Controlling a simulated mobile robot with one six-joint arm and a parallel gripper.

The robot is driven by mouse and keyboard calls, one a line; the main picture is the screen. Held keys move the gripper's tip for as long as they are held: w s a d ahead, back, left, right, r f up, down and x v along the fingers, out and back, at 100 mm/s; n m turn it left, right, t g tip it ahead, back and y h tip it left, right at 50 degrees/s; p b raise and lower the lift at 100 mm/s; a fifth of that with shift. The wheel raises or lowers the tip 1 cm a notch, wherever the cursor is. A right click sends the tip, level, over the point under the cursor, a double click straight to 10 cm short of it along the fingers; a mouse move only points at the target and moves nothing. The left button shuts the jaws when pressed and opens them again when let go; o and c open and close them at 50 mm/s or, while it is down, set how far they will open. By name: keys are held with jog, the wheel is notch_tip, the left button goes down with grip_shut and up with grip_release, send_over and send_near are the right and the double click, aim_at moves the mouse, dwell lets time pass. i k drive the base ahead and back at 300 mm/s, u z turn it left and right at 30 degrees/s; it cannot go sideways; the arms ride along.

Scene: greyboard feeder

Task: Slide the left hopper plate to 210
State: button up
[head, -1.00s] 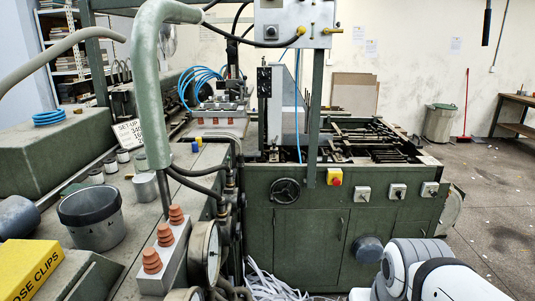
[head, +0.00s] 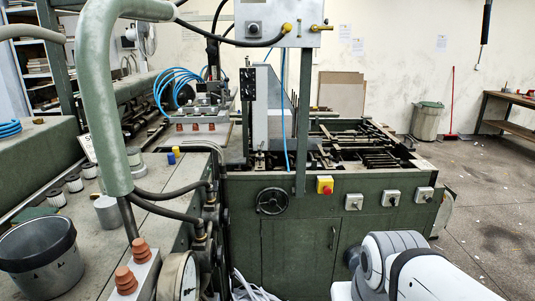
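A green feeder machine (head: 285,240) stands ahead with an open hopper on top. An upright grey plate (head: 267,112) stands at the left of the hopper and looks like the left hopper plate. A black vertical strip with holes or marks (head: 247,90) is just left of it. I cannot read a 210 mark or any scale. A second thin upright plate (head: 294,85) stands behind it to the right. My white and grey arm links show at the lower right, in front of the cabinet. My gripper is outside the picture, and nothing touches the plate.
A dark handwheel (head: 272,201), a red and yellow stop button (head: 325,185) and several switches are on the cabinet front. A green post and hoses cross the left foreground. A grey bucket (head: 40,252) and pressure gauge (head: 178,277) stand front left.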

aim_at(260, 106)
jog(key=i, duration=1.15)
jog(key=u, duration=0.05)
